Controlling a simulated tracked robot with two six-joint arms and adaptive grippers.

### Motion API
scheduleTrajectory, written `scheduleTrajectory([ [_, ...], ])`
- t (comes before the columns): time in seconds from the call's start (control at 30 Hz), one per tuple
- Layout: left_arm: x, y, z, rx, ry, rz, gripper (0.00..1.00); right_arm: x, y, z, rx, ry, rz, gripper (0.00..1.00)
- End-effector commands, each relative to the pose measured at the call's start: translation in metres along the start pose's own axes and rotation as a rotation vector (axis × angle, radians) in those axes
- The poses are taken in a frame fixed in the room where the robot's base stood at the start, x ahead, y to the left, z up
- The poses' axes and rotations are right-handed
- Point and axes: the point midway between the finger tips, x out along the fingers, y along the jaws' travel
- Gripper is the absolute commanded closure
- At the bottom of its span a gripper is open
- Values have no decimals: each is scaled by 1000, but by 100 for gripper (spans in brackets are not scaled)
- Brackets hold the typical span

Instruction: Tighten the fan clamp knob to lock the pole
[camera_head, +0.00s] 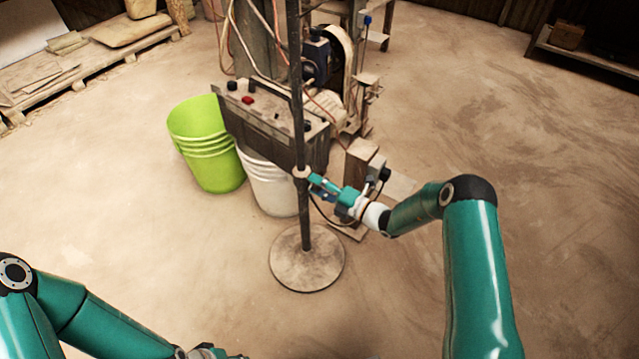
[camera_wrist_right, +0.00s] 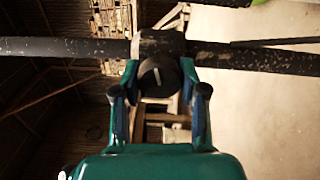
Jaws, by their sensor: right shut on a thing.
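The fan pole (camera_head: 297,85) stands upright on a round base (camera_head: 306,262) in the head view. A clamp collar (camera_head: 302,173) sits partway up the pole. In the right wrist view, the pole (camera_wrist_right: 70,47) runs across the picture and the collar (camera_wrist_right: 158,43) is at its middle. The dark round clamp knob (camera_wrist_right: 157,76) faces the wrist camera. My right gripper (camera_head: 314,180) is at the collar from the right. In the wrist view its fingers (camera_wrist_right: 158,92) are shut on the knob, one on each side. My left arm shows at lower left; its gripper fingers are not visible.
A control box (camera_head: 270,125) with buttons is close behind the pole. A machine with a wheel (camera_head: 335,60) is behind. The floor in front and right is clear.

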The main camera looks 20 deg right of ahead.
Motion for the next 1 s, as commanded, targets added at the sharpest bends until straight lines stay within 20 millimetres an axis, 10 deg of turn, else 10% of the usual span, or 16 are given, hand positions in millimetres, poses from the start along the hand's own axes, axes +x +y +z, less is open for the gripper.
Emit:
scheduleTrajectory([
  [1.0, -6, 2, 0, 0, 0, 0, 60, -2, -1, 7, 279, -18, -3, 93],
])
